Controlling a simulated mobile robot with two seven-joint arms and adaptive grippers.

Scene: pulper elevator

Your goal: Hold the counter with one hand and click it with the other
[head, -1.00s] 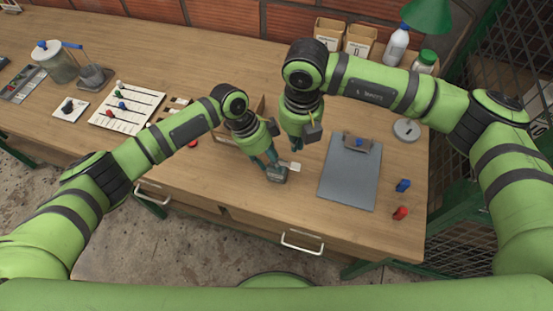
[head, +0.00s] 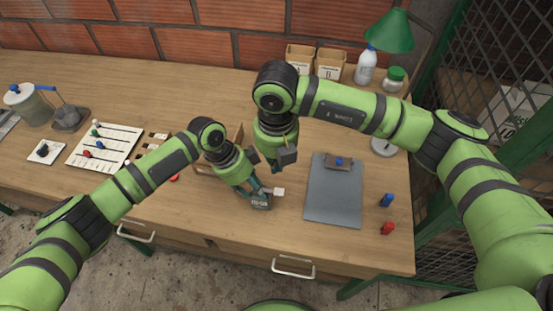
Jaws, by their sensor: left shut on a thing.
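The counter (head: 261,202) is a small dark teal box with pale markings on its front. It is at the desk's front edge, left of the clipboard; whether it rests on the desktop is unclear. A small white tab (head: 279,191) shows at its upper right. My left gripper (head: 258,190) is shut on the counter from above, its fingers covering part of it. My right gripper (head: 286,160) points down just above and behind the counter, apart from it. Its fingers are mostly hidden behind its dark body, so its opening does not show.
A grey clipboard (head: 334,200) lies right of the counter, with a blue piece (head: 386,200) and a red piece (head: 388,228) beyond it. Two cardboard boxes (head: 329,61), bottles and a green lamp (head: 388,31) stand at the back.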

